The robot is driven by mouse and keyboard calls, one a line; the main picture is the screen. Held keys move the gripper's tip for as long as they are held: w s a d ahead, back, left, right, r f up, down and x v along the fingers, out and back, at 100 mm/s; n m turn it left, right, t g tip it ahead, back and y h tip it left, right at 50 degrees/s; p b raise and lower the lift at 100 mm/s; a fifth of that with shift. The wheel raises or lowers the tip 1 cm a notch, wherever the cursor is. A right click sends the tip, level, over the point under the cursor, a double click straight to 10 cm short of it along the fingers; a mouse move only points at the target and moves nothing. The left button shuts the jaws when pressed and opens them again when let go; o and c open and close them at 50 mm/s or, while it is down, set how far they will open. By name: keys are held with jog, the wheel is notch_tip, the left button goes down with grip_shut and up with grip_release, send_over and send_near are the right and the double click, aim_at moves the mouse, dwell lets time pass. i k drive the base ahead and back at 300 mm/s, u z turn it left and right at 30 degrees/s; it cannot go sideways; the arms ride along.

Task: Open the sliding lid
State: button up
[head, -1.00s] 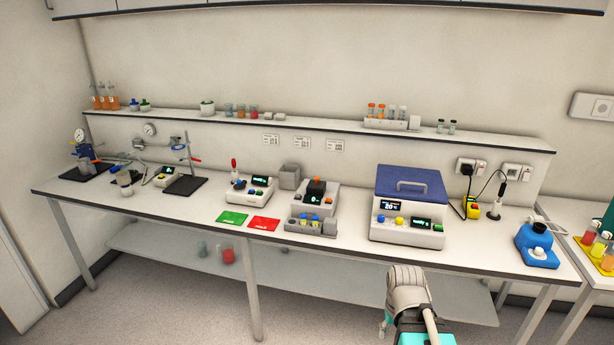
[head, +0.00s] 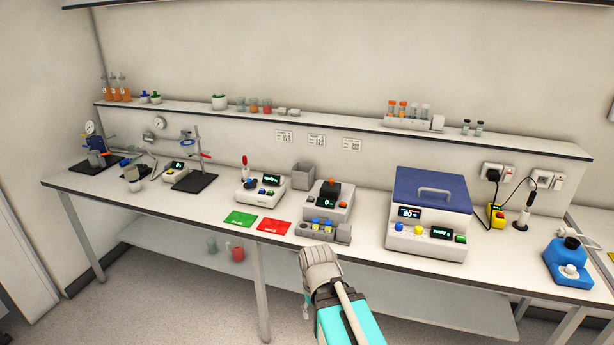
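A white bench device (head: 425,240) with a display and buttons has a blue lid (head: 433,190) with a grey handle (head: 434,191); this lid looks shut. To its left a smaller grey device (head: 322,207) carries a black block (head: 331,192) on top and a lit display. I cannot tell from this view which of these parts slides. My gripper (head: 319,256) is in front of the bench, below the smaller device and apart from both. It shows from behind, so its fingertips are hidden and I see nothing held.
Small vials (head: 322,224) stand in a grey holder at the smaller device's front. Green (head: 239,219) and red (head: 274,228) mats lie left of it. A blue apparatus (head: 568,262) stands at the right. A shelf (head: 350,130) with bottles and tubes runs along the wall.

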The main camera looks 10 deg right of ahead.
aim_at(330, 185)
jog(key=z, duration=0.15)
jog(key=i, duration=1.15)
jog(key=z, duration=0.85)
